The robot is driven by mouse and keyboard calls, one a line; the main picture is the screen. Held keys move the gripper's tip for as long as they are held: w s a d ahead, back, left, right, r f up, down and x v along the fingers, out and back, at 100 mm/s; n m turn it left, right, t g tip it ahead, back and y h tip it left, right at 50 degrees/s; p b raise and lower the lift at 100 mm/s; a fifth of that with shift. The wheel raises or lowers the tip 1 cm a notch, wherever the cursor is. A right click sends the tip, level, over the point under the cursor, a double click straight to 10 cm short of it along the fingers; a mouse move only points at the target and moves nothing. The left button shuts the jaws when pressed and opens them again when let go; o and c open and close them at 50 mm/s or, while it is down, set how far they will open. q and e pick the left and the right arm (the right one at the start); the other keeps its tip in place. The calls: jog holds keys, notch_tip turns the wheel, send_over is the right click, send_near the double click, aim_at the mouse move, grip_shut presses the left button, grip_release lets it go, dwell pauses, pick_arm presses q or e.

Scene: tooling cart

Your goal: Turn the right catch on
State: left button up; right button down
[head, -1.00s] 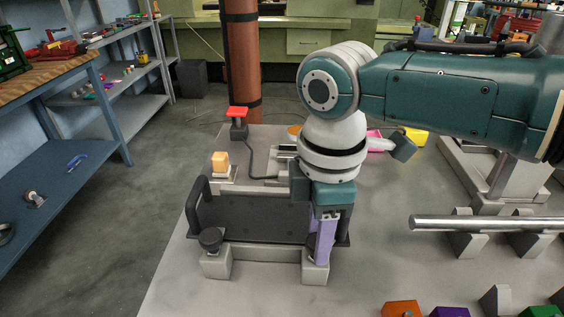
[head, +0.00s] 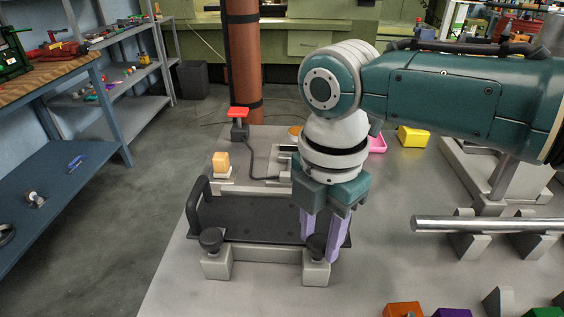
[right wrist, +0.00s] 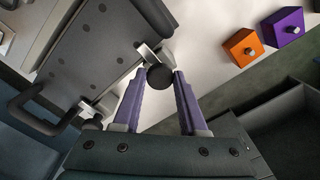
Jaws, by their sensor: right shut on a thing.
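The right catch (head: 314,249) is a black round knob on a grey block at the front right of a dark plate with a handle. My right gripper (head: 323,250) comes down on it from above, with one purple finger on each side. In the right wrist view the right catch (right wrist: 160,76) sits between the fingertips (right wrist: 156,78), which are shut on it. The knob is partly hidden by the fingers in the head view. The left catch (head: 210,239), a similar black knob, stands free at the plate's front left. My left gripper is out of view.
The dark plate (head: 250,216) has an upright handle (head: 192,208) at its left. A metal bar (head: 480,224) lies at right on supports. Coloured blocks line the front right edge.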

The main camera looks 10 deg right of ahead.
aim_at(319, 242)
jog(key=shift+a+r, duration=0.1)
dwell(0.3)
jog(key=shift+c, duration=2.2)
grip_release()
notch_tip(319, 242, up, 10)
jog(key=p, duration=0.1)
